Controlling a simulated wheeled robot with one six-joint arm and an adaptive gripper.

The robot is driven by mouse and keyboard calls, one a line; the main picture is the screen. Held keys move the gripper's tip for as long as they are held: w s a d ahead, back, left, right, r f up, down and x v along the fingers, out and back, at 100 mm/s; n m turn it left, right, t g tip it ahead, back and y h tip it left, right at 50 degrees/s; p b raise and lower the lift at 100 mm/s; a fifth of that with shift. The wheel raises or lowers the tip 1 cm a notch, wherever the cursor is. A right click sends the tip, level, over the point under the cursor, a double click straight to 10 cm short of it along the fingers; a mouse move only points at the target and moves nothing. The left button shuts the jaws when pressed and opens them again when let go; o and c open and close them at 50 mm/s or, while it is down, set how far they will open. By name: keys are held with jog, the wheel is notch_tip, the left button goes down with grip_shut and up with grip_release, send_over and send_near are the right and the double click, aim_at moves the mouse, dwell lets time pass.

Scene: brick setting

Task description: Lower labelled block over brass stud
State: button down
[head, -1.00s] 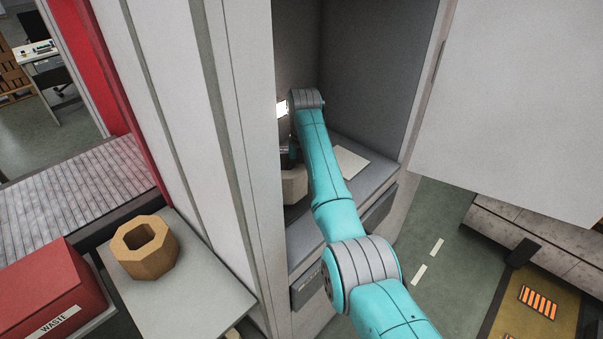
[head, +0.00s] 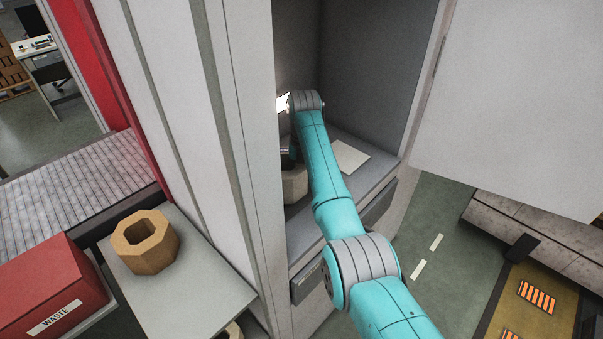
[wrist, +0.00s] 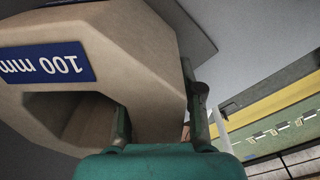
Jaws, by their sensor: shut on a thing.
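The labelled block is a beige, many-sided ring with a blue "100 mm" plate. It fills the left of the wrist view (wrist: 120,35), its label upside down and its dark central hole facing the camera. In the head view a part of the block (head: 294,187) shows inside the cabinet, left of my arm. My gripper (wrist: 162,112) is shut on the block's wall, with one finger at the hole side and one against the outer face. In the head view my arm hides most of the gripper. The brass stud is not visible in either view.
The grey cabinet (head: 365,70) encloses my arm, with its side wall close on the left and an open door (head: 510,110) on the right. A pale flat plate (head: 350,157) lies on its shelf. Outside, a tan octagonal ring (head: 146,255) stands beside a red WASTE bin (head: 45,285).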

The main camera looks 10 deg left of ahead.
jog(key=shift+f, duration=0.25)
jog(key=c, duration=0.7)
grip_release()
jog(key=shift+f, duration=0.2)
jog(key=shift+r, duration=4.6)
